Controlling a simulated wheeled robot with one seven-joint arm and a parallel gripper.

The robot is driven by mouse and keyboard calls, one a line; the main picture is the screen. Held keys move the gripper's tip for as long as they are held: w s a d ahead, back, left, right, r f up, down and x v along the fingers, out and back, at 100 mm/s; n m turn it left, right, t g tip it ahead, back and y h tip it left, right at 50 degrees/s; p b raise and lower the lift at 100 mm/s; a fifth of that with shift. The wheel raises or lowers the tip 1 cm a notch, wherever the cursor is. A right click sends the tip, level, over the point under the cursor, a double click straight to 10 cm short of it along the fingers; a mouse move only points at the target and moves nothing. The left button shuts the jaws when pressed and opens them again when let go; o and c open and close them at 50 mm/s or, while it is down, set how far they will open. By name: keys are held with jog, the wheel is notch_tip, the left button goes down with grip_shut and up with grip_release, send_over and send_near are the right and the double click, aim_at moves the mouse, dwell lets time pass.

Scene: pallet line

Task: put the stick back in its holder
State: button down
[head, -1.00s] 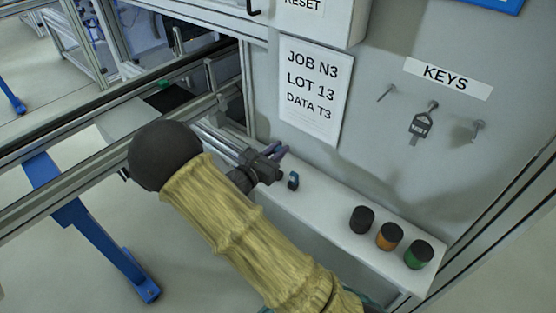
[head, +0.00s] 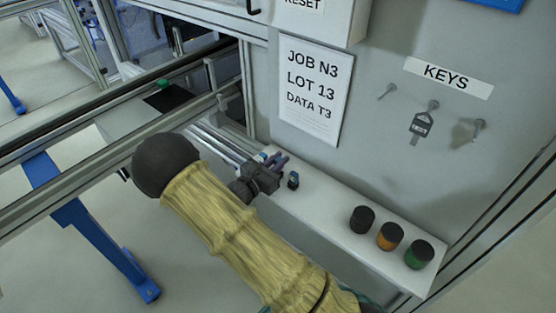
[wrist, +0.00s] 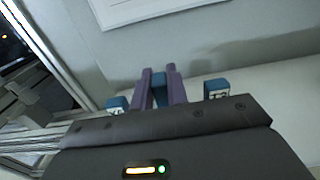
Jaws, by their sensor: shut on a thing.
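My gripper (wrist: 161,88) has two purple fingers shut on a blue stick (wrist: 159,90), which shows between them in the wrist view. In the head view my gripper (head: 277,162) is low over the left part of the white shelf; the held stick is mostly hidden there. A blue block with a white label (wrist: 217,90) stands on the shelf right of the fingers, and shows in the head view (head: 293,181). Another labelled blue block (wrist: 116,104) is left of the fingers. Their labels are too small to read surely. I cannot tell whether the held stick touches anything below.
Black, orange and green capped jars (head: 390,236) stand on the right part of the shelf (head: 325,205). A sheet reading JOB N3, LOT 13, DATA T3 (head: 309,90) hangs on the wall behind. A key (head: 421,124) hangs under a KEYS sign. Metal rails (head: 60,160) run at left.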

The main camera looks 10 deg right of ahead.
jog(key=shift+f, duration=0.25)
jog(key=c, duration=1.4)
grip_release()
jog(key=shift+r, duration=0.35)
jog(key=v, duration=0.6)
jog(key=b+v, duration=0.1)
jog(key=v, duration=0.5)
jog(key=shift+r, duration=0.2)
